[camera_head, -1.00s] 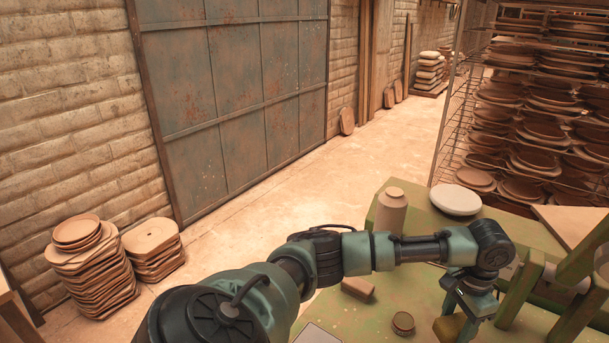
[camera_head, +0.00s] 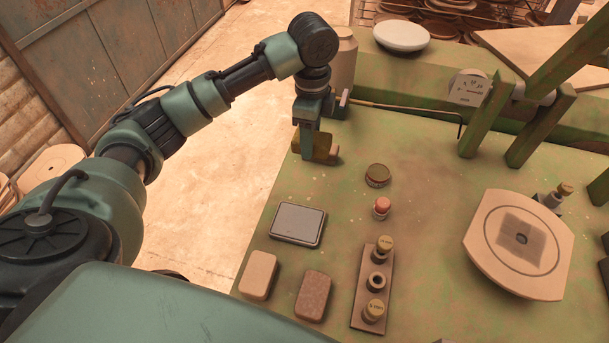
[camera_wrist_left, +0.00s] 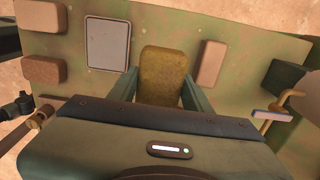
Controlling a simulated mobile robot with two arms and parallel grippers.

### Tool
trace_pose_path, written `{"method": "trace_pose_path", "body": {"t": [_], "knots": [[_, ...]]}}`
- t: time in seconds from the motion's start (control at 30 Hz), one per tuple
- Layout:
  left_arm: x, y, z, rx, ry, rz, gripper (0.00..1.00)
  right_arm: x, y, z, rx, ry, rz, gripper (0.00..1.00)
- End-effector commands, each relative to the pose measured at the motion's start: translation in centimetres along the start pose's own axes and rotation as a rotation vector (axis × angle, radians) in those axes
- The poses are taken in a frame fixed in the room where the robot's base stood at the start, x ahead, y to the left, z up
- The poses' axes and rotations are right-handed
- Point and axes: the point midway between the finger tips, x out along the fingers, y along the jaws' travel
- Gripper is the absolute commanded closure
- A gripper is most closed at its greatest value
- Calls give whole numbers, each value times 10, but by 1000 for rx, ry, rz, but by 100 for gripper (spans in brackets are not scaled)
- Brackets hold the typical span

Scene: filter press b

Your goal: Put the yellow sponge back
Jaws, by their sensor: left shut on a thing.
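The yellow sponge (camera_head: 327,149) is a dull mustard block. My left gripper (camera_head: 318,146) is shut on it, over the left back part of the green table, left of a round tin. The left wrist view shows the sponge (camera_wrist_left: 163,75) between the two fingers (camera_wrist_left: 160,92). I cannot tell whether the sponge touches the table. A grey rectangular tray (camera_head: 297,224) lies in front of it. A tan block (camera_head: 259,276) and a brown block (camera_head: 312,295) lie side by side nearer me. My right gripper is not in view.
Another tan block (camera_wrist_left: 212,63) lies beside the sponge in the left wrist view. The tin (camera_head: 377,175), a red-topped knob (camera_head: 381,208) and a strip with several small round parts (camera_head: 360,318) stand to the right. Green posts (camera_head: 487,118) rise at the back right.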

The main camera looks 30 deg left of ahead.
Motion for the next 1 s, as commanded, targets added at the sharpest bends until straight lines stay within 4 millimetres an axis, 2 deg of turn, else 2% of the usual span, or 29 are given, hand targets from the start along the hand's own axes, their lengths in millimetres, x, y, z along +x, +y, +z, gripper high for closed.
{"method": "trace_pose_path", "body": {"t": [0.03, 0.2, 0.4, 0.57, 0.8, 1.0], "knots": [[14, 1, 2, -2, -4, 5, 83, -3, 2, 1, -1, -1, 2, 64], [60, 1, 1, -3, -3, 5, 83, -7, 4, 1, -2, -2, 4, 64], [98, 0, 0, -3, -1, 0, 83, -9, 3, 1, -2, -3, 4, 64], [111, 0, 0, -3, 0, 0, 83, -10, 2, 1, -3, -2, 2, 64], [145, 0, 1, -4, -1, 1, 83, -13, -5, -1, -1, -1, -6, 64], [151, 0, 0, -3, -1, -2, 83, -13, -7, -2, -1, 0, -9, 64]]}}
